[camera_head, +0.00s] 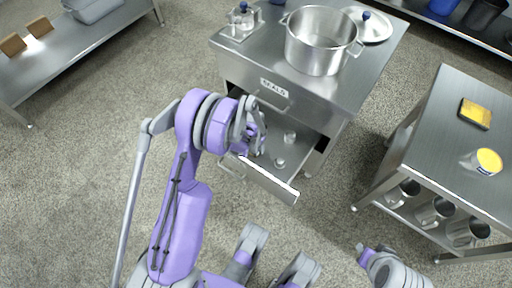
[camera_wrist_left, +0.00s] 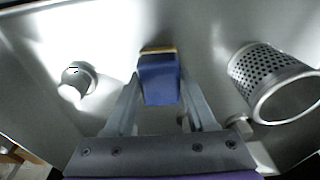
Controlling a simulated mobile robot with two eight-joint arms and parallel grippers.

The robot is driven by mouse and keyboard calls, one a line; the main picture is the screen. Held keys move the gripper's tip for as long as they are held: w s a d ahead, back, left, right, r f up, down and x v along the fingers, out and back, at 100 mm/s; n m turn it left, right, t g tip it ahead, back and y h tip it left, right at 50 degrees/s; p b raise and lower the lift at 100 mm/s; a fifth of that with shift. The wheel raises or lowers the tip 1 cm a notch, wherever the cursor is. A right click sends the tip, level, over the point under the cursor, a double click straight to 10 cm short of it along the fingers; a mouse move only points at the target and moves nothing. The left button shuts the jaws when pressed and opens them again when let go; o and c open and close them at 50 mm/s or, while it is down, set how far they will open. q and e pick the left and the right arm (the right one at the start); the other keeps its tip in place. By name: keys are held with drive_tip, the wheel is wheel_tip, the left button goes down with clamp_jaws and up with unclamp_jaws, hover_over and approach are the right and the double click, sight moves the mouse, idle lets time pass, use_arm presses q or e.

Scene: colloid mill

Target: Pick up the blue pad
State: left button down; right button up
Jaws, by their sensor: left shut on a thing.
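The blue pad (camera_wrist_left: 160,82) shows in the left wrist view as a small blue block with a thin yellow edge on top. My left gripper (camera_wrist_left: 160,100) is shut on it, one finger along each side. In the head view the left gripper (camera_head: 257,142) reaches into the open drawer (camera_head: 268,180) of the steel table; the pad is hidden there. I cannot tell whether the pad touches the drawer floor.
A perforated metal cup (camera_wrist_left: 268,82) is to the right of the pad in the drawer, and a small metal piece (camera_wrist_left: 78,78) to the left. A large pot (camera_head: 318,42) stands on the table. A side table (camera_head: 455,130) at right holds a yellow sponge (camera_head: 475,113).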

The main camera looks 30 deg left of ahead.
use_arm(q)
wheel_tip(320, 180, up, 10)
drive_tip(key=p, duration=0.2)
drive_tip(key=shift+p, duration=0.3)
drive_tip(key=c, duration=0.7)
unclamp_jaws()
drive_tip(key=shift+c, duration=0.2)
drive_tip(key=c, duration=0.7)
